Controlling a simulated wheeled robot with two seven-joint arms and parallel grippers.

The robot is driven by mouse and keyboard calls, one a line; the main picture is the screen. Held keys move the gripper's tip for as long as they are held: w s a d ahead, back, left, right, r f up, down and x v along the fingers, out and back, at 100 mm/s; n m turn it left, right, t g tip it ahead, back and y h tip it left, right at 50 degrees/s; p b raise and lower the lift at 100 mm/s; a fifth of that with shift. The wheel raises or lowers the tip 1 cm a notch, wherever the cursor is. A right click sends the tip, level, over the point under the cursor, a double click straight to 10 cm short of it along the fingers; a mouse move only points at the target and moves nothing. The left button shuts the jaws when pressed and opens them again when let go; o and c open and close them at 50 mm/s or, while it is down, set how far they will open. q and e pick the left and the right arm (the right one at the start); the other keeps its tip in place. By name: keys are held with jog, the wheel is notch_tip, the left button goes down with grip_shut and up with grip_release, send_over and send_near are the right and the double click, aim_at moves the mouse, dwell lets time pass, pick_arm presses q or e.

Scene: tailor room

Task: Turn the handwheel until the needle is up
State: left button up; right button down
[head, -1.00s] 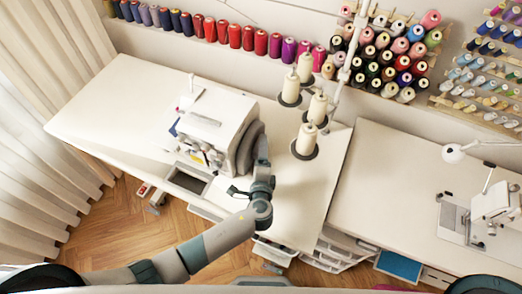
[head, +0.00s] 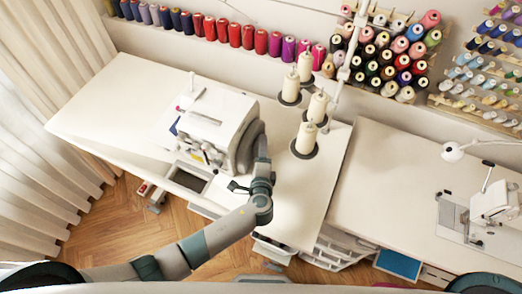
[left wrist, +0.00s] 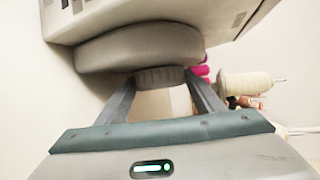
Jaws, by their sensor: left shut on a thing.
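The white overlock sewing machine (head: 215,122) stands on the left white table. Its grey handwheel (head: 252,142) is on the machine's right side. In the left wrist view the handwheel (left wrist: 140,47) is a broad grey disc with a smaller ribbed hub (left wrist: 160,76) in front. My left gripper (left wrist: 163,88) has its two fingers on either side of that hub and is shut on it. In the head view my left gripper (head: 262,160) reaches the wheel from the front right. The needle is too small and hidden to make out. My right gripper is not in view.
Cream thread cones (head: 316,107) on a stand are close behind and right of the wheel. Thread spools line the wall. A second table (head: 400,180) with another sewing machine (head: 492,205) stands at the right. The left table's left part is clear.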

pick_arm(q)
jog(key=shift+r+g+p, duration=0.2)
jog(key=shift+g+p, duration=0.3)
jog(key=shift+d+m+g, duration=0.1)
jog(key=shift+m+g, duration=0.2)
jog(key=shift+g, duration=0.3)
jog(key=g, duration=0.1)
jog(key=g+y, duration=0.1)
jog(key=shift+w+d+r+m+g, duration=0.1)
jog(key=shift+w+r+m+g, duration=0.2)
jog(key=shift+m, duration=0.1)
jog(key=shift+m+g+y, duration=0.3)
jog(key=shift+g+y, duration=0.1)
jog(key=shift+g, duration=0.7)
jog(key=o, duration=1)
jog(key=shift+w, duration=0.1)
jog(key=shift+o, duration=0.2)
jog(key=shift+r, duration=0.1)
jog(key=b+v, duration=0.3)
jog(key=v, duration=1.4)
jog(key=shift+r, duration=0.2)
